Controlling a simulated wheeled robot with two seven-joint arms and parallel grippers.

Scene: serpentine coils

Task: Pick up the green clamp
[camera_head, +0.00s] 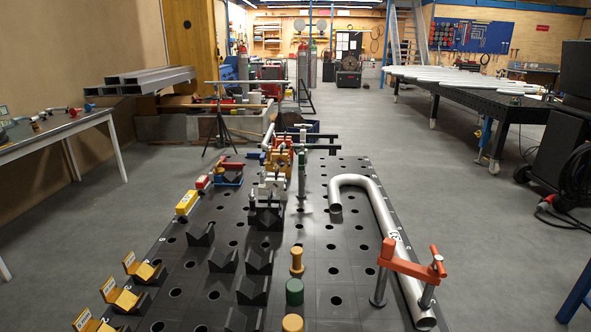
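A slim upright tool with a green grip (302,170) stands at the far middle of the black perforated table (345,300), just right of a cluster of clamps; it looks like the green clamp, though it is small and its lower parts are hard to make out. A short green cylinder (294,291) stands nearer, between two yellow pieces. Neither of my grippers is in view, and nothing visible touches the green tool.
An orange-red clamp (405,264) stands over a bent silver pipe (384,220) on the table's right. Black V-blocks (223,259), yellow-topped blocks (146,270) and a yellow peg (296,259) occupy the left and middle. The grey floor (490,235) to the right is open.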

